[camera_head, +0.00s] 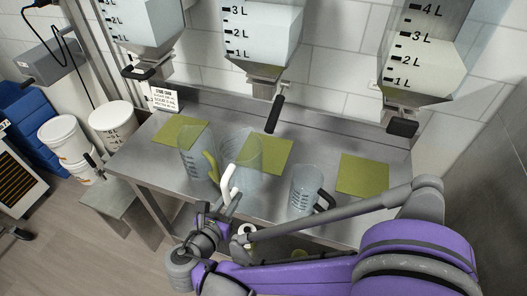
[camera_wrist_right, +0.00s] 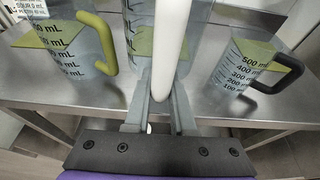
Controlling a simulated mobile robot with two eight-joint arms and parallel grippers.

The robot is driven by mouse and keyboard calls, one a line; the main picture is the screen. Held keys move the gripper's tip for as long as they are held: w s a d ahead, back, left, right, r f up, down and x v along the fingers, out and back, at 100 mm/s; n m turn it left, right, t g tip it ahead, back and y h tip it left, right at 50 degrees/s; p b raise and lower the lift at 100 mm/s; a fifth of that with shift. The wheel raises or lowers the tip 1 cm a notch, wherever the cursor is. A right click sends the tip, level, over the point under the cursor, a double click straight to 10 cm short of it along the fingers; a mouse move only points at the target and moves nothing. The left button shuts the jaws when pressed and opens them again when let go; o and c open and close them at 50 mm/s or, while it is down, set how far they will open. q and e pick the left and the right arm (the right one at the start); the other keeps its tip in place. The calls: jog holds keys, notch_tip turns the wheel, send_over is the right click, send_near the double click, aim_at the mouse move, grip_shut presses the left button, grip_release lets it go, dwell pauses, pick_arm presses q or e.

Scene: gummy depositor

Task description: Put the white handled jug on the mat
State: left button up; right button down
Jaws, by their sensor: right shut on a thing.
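The clear white handled jug (camera_head: 246,150) is near the middle of the steel table, overlapping the left part of the middle green mat (camera_head: 277,157) in the head view. I cannot tell whether its base touches anything. My right gripper (camera_head: 228,200) is shut on its white handle, on the near side. In the right wrist view the white handle (camera_wrist_right: 169,40) stands between my right gripper's fingers (camera_wrist_right: 162,98), with the jug body (camera_wrist_right: 137,40) behind it. My left gripper is not in view.
A green-handled jug (camera_head: 193,160) stands close left; a black-handled jug (camera_head: 303,186) stands to the right. More green mats lie at left (camera_head: 180,130) and right (camera_head: 362,176). Several hoppers hang above, with a black lever (camera_head: 275,113) over the middle mat.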

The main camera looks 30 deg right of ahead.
jog(key=r+x, duration=0.1)
jog(key=x, duration=0.5)
jog(key=r+p+x, duration=0.1)
jog(key=x, duration=0.5)
jog(key=d+r+p+x, duration=0.1)
jog(key=x, duration=0.5)
jog(key=shift+w+d+r, duration=0.15)
jog(key=shift+w+r, duration=0.05)
jog(key=shift+w, duration=0.35)
jog(key=shift+s+f, duration=0.15)
jog(key=shift+f, duration=0.4)
notch_tip(320, 180, down, 3)
jog(key=shift+r, duration=0.2)
jog(key=shift+d+f, duration=0.1)
jog(key=shift+f, duration=0.3)
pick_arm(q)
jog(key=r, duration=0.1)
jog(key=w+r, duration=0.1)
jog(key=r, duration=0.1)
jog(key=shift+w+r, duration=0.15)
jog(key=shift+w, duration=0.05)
